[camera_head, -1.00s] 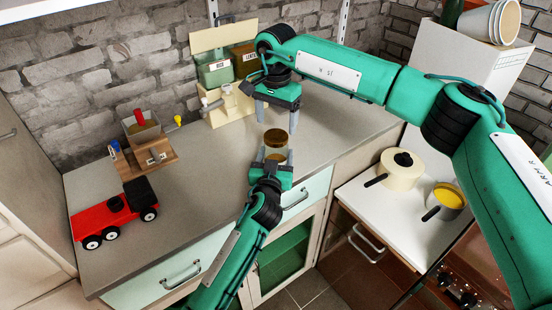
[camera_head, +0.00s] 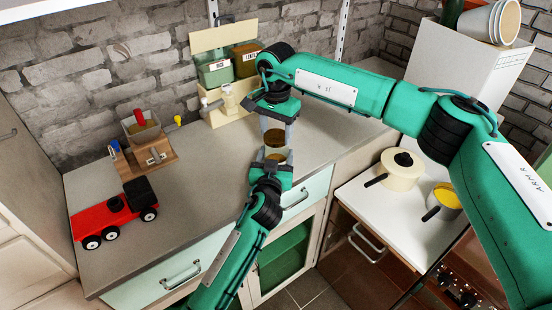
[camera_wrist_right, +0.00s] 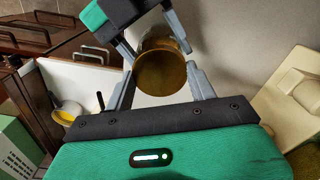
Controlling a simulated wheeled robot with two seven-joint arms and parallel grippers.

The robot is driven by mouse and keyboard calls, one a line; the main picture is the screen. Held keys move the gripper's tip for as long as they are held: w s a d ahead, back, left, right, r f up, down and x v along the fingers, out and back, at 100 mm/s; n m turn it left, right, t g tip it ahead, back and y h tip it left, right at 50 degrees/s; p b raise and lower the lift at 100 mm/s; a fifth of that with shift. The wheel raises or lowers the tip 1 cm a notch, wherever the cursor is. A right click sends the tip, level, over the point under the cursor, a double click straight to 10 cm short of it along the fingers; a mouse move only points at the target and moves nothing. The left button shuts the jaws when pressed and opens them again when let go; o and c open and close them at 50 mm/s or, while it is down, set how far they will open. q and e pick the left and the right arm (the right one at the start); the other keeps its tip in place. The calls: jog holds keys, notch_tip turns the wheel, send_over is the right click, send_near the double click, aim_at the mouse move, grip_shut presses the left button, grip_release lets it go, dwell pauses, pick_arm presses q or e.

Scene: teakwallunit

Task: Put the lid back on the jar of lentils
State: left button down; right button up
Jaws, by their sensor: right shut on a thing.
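A round amber-brown piece (camera_head: 275,136) with a glassy look is held in the air over the front of the counter; I cannot tell whether it is the lid or a jar. My right gripper (camera_head: 276,126), above it, is shut on its upper part; the right wrist view shows its disc-like end (camera_wrist_right: 160,74) between the fingers. My left gripper (camera_head: 274,155), below, has its fingers around the lower part and looks shut on it. A brown container with a partly readable "LENT" label (camera_head: 249,58) stands on the rack at the back, its top partly hidden.
A green container labelled RICE (camera_head: 218,72) stands beside the lentil one. A red toy truck (camera_head: 107,213) and a wooden mill (camera_head: 146,149) are on the left counter (camera_head: 190,200). A lidded pot (camera_head: 401,170) and a yellow-filled pan (camera_head: 446,198) are at right.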

jog(key=m, duration=1.3)
jog(key=shift+m, duration=0.4)
jog(key=m, duration=1.3)
jog(key=o, duration=1.1)
jog(key=shift+c, duration=0.2)
